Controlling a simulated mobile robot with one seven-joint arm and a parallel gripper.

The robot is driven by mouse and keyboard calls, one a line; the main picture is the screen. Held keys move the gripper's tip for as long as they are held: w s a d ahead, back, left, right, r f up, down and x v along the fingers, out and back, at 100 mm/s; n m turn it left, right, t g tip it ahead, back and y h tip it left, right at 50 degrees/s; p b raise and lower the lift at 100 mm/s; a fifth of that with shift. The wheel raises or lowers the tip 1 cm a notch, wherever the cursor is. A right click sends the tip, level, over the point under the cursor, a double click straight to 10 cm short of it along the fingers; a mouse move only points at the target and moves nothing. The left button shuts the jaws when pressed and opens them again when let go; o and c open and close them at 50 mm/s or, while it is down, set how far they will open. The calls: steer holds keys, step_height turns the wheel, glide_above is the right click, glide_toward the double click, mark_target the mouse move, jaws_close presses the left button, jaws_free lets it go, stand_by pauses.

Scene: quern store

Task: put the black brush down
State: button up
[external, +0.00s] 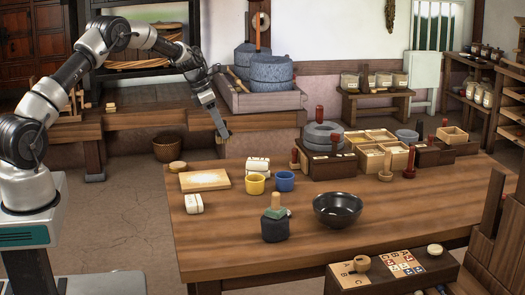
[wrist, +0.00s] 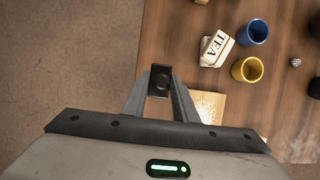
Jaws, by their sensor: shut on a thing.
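My gripper (external: 217,122) is shut on the black brush and holds it in the air near the table's far left corner. In the wrist view the brush (wrist: 160,80) is a small dark block between the two fingers of my gripper (wrist: 160,92). The brush is clear of the wooden table (external: 330,255). In the wrist view it lines up close to the table's edge, with floor to the left.
A pale board (external: 205,180), a yellow cup (external: 255,184), a blue cup (external: 285,181) and a white TEA packet (wrist: 216,48) are nearby. Bare table lies at the front left.

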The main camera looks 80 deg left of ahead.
steer(key=s+r+b, duration=0.1)
steer(key=s+b, duration=0.3)
steer(key=s, duration=0.4)
steer(key=shift+f+b, duration=1.5)
steer(key=shift+f, duration=3)
steer(key=shift+f, duration=0.2)
steer(key=o, duration=1.1)
steer(key=shift+c, duration=0.2)
steer(key=shift+r, duration=0.1)
